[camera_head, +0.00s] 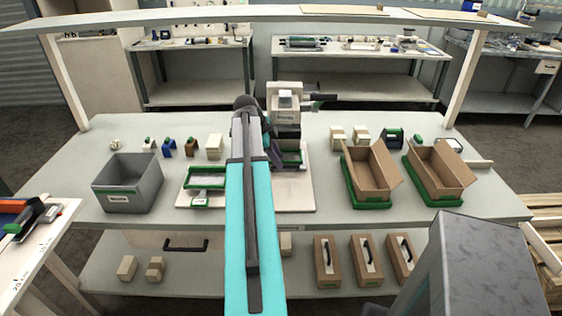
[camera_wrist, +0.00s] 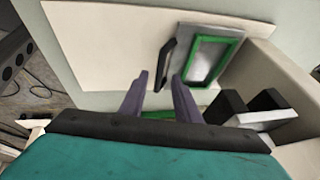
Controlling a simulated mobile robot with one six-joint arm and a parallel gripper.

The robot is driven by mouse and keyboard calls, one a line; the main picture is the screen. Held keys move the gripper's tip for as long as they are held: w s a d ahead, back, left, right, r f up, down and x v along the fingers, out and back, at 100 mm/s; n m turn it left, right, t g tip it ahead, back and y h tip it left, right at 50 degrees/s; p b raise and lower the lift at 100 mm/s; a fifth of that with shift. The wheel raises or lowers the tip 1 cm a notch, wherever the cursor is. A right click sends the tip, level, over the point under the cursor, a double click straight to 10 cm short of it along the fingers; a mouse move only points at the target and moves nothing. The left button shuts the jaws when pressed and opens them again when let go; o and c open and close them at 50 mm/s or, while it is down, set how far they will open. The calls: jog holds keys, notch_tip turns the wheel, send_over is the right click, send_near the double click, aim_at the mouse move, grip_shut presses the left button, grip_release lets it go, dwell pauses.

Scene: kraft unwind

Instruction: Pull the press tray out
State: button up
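The press (camera_head: 285,112) stands on a pale board (camera_head: 297,193) in the middle of the workbench, partly behind my arm. Its press tray (camera_head: 291,156) shows green edges low at its front. In the wrist view, what looks like this tray (camera_wrist: 206,60) is a grey plate with a green-rimmed, shiny recess. A dark bar handle (camera_wrist: 166,62) runs along its near side. My gripper (camera_wrist: 160,76) is open, with two purple fingers apart. The lower end of the handle shows between the fingertips; I cannot tell whether they touch it.
A green-rimmed tray (camera_head: 206,179) lies left of my arm, with a grey bin (camera_head: 128,183) farther left. Two cardboard boxes (camera_head: 371,170) (camera_head: 440,170) stand in green trays at right. Several small blocks line the back. An overhead shelf (camera_head: 240,14) spans the bench.

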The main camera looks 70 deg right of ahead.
jog(key=shift+x, duration=1.55)
grip_shut()
